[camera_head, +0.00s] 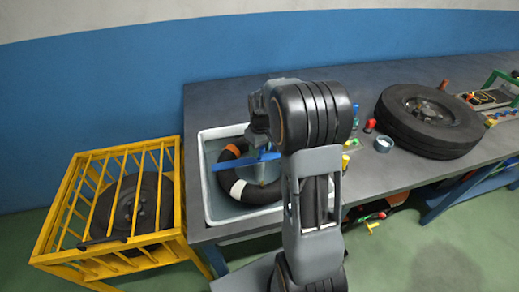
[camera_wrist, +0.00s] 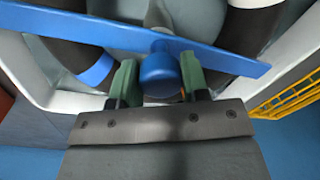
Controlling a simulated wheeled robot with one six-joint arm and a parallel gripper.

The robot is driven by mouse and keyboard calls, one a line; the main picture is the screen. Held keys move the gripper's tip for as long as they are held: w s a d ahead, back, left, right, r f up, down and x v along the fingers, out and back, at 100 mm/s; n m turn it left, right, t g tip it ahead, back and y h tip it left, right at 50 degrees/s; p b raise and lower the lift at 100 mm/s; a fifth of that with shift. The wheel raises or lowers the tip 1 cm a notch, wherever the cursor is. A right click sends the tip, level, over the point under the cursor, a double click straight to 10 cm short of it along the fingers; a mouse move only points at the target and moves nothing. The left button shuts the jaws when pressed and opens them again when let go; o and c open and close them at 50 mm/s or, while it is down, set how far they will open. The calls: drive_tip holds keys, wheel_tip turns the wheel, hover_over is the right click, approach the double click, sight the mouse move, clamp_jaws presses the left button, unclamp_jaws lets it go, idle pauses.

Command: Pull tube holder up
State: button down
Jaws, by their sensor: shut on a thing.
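The blue tube holder (camera_head: 245,161) is a flat bar lying across the basin in the head view. In the wrist view the blue bar (camera_wrist: 225,62) runs across the picture, with a round blue knob (camera_wrist: 160,72) at its middle. My gripper (camera_wrist: 157,84) has its green fingers on either side of this knob and is shut on it. The black inner tube (camera_head: 262,193), with orange and white bands, sits in the basin under the bar; the wrist view also shows a blue band on it. My arm hides the gripper and part of the holder in the head view.
The white-rimmed basin (camera_head: 207,190) is set into the grey workbench (camera_head: 390,175). A yellow cage (camera_head: 165,190) with a wheel stands at left. A large tire (camera_head: 430,125), a small cup (camera_head: 384,144) and several coloured tools lie on the bench to the right.

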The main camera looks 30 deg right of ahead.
drive_tip(key=c, duration=0.9)
unclamp_jaws()
drive_tip(key=shift+r, duration=0.35)
drive_tip(key=shift+c, duration=0.2)
drive_tip(key=o, duration=0.3)
drive_tip(key=shift+f, duration=0.15)
drive_tip(key=r, duration=1.4)
drive_tip(key=shift+d, duration=0.25)
drive_tip(key=shift+f, duration=0.1)
drive_tip(key=s+a+f+m+t, duration=0.1)
drive_tip(key=s+a, duration=0.2)
drive_tip(key=s, duration=0.2)
drive_tip(key=s+a+f+m+t, duration=0.1)
drive_tip(key=s+a, duration=0.3)
drive_tip(key=s, duration=0.2)
drive_tip(key=s+a+f+m+t+p, duration=0.1)
drive_tip(key=s+a, duration=0.2)
drive_tip(key=s, duration=0.3)
drive_tip(key=shift+s+a+t, duration=0.25)
drive_tip(key=shift+a+t, duration=0.1)
drive_tip(key=shift+t, duration=0.05)
